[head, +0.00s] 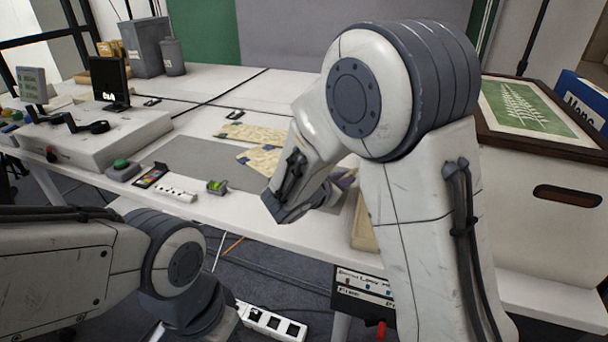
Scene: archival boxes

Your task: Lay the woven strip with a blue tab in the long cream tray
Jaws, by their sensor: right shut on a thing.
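My right gripper (286,208) is low over the front of the table, its jaws turned mostly away. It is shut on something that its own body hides. A small purplish and tan piece (345,181) shows just right of it; I cannot tell whether this is the woven strip or whether it is held. No blue tab is clear. A cream edge, perhaps the long cream tray (362,228), shows beside my right arm, which hides most of it. My left arm is at the lower left; its gripper's jaws are not visible.
Two patterned tan pieces (252,133) lie on or near a grey mat (212,160). A small green-topped item (217,186), a colour card (150,177) and a green button box (122,170) line the front edge. A large box with a framed fern picture (530,108) stands right.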

